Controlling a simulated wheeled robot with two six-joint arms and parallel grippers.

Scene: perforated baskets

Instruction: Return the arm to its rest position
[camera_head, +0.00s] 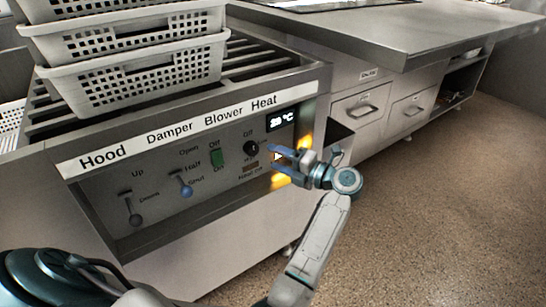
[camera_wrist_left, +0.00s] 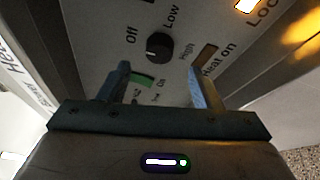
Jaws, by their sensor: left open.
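My left gripper (camera_head: 281,161) is open and empty in front of the right part of the control panel (camera_head: 160,207). The heat knob (camera_head: 251,148) also shows in the head view, just left of the fingers. I cannot tell from these frames whether the fingers touch the panel. My right gripper is not in view.
Stacked white perforated baskets (camera_head: 140,75) stand on the slatted top of the unit. The panel has damper (camera_head: 181,184) and hood (camera_head: 131,212) levers and a lit display (camera_head: 282,119). A grey counter (camera_head: 420,35) with drawers is at the right. The speckled floor (camera_head: 440,220) is clear.

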